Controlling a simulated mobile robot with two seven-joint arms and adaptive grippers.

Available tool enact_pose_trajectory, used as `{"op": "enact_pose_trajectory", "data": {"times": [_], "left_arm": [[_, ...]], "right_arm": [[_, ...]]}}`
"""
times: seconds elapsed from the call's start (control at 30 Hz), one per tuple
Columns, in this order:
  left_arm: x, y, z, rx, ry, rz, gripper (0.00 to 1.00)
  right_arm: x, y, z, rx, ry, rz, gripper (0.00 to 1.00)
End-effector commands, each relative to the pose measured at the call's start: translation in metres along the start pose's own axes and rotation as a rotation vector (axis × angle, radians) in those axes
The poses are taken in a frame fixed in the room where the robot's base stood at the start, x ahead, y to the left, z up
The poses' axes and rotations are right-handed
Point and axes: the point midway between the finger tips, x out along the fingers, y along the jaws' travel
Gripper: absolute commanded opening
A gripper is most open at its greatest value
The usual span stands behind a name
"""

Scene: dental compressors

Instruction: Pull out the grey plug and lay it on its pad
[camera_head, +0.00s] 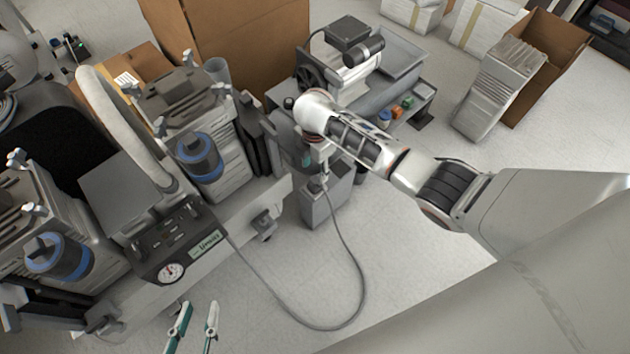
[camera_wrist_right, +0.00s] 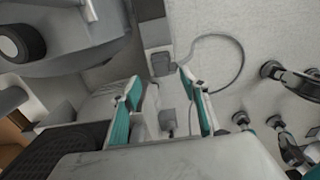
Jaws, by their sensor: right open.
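A grey cable (camera_head: 362,285) runs from the control panel (camera_head: 175,245) in a loop over the floor and up to a grey box-shaped stand (camera_head: 325,207). The grey plug at its end is small and partly hidden under my right gripper (camera_head: 319,165), and I cannot tell how it sits. In the right wrist view my right gripper (camera_wrist_right: 163,98) has its teal fingers apart, with a pale grey block (camera_wrist_right: 167,121) seen between them. The cable (camera_wrist_right: 242,62) loops beyond. My left gripper (camera_head: 194,328) is open and empty at the bottom. I cannot make out the pad.
Compressors with blue-banded filters (camera_head: 200,158) stand at the left. A machine with a motor (camera_head: 345,35) stands behind the stand. Cardboard boxes (camera_head: 235,40) are at the back, and an open carton (camera_head: 550,65) is at the upper right. Floor around the cable loop is clear.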

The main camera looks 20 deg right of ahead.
Motion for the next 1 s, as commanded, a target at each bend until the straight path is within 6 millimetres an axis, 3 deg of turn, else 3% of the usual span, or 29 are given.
{"op": "enact_pose_trajectory", "data": {"times": [0.03, 0.07, 0.3, 0.4, 0.7, 1.0], "left_arm": [[0.001, 0.005, 0.010, -0.016, -0.015, 0.008, 0.26], [0.001, 0.006, 0.011, -0.023, -0.015, 0.011, 0.26], [0.008, 0.022, -0.010, -0.147, 0.054, 0.042, 0.26], [0.010, 0.028, -0.026, -0.197, 0.094, 0.051, 0.26], [0.010, 0.043, -0.021, -0.302, 0.098, 0.074, 0.26], [0.009, 0.044, -0.021, -0.314, 0.100, 0.076, 0.26]], "right_arm": [[0.018, -0.006, -0.002, 0.000, 0.005, -0.014, 0.44], [0.022, -0.007, -0.002, 0.000, 0.005, -0.016, 0.44], [0.058, -0.010, -0.003, 0.002, 0.007, -0.020, 0.44], [0.064, -0.007, -0.002, 0.002, 0.004, -0.013, 0.44], [0.083, -0.003, -0.001, 0.001, 0.002, -0.007, 0.44], [0.083, -0.002, 0.000, 0.001, 0.001, -0.003, 0.44]]}}
